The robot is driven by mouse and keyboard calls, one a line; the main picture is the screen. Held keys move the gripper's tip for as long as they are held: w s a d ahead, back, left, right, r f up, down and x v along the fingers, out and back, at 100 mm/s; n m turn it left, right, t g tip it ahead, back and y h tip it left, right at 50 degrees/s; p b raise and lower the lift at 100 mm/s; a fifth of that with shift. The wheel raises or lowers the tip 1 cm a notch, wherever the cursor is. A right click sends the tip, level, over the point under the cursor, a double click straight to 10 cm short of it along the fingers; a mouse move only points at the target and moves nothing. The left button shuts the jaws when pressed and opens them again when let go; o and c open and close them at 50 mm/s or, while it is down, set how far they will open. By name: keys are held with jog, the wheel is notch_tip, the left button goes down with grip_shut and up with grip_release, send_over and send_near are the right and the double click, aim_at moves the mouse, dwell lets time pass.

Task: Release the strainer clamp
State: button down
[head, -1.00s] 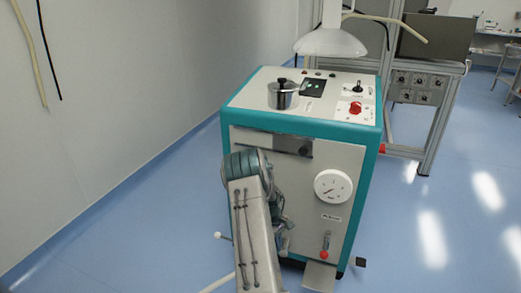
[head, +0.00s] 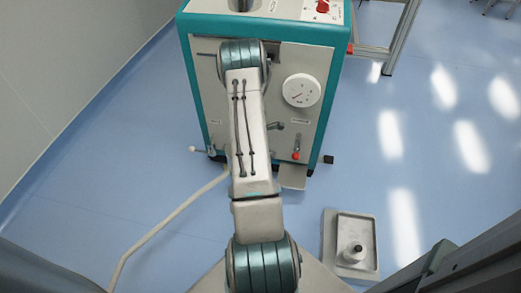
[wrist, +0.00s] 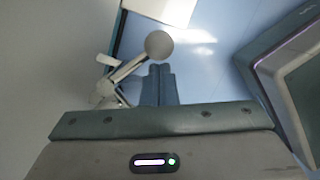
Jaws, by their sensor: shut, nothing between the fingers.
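In the wrist view my gripper (wrist: 160,72) is shut and empty, its teal fingers held together. Close by it, a lever with a round pale ball knob (wrist: 159,45) sticks out from the machine's front panel. The fingers overlap the lever's lower side in the picture; I cannot tell whether they touch it. A white-knobbed lever (head: 193,149) also shows at the lower left of the machine in the head view; it looks like the same one. No label names the strainer clamp. My forearm hides my gripper and the panel behind it in the head view.
The teal-edged machine (head: 330,100) carries a round white gauge (head: 301,90) and a red-tipped lever (head: 296,154). A pale hose (head: 160,220) runs over the floor at left. Blue floor around is open.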

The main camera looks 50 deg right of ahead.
jog(key=n, duration=0.1)
jog(key=d+n+p, duration=0.1)
jog(key=n, duration=0.1)
jog(key=d+n+p, duration=0.1)
jog(key=shift+s+d+r+t, duration=0.2)
jog(key=shift+s+r+t, duration=0.2)
jog(key=shift+d+f+n+t+p, duration=0.15)
jog(key=shift+d+n+p, duration=0.25)
jog(key=shift+n, duration=0.3)
jog(key=shift+d+r+n+t+p, duration=0.15)
jog(key=shift+d+n+p, duration=0.25)
jog(key=shift+n, duration=0.3)
jog(key=shift+a+f, duration=0.1)
jog(key=a+r+p, duration=0.3)
jog(key=r, duration=1)
jog(key=shift+a+r+p, duration=0.15)
jog(key=shift+r+p, duration=0.05)
jog(key=shift+p, duration=0.1)
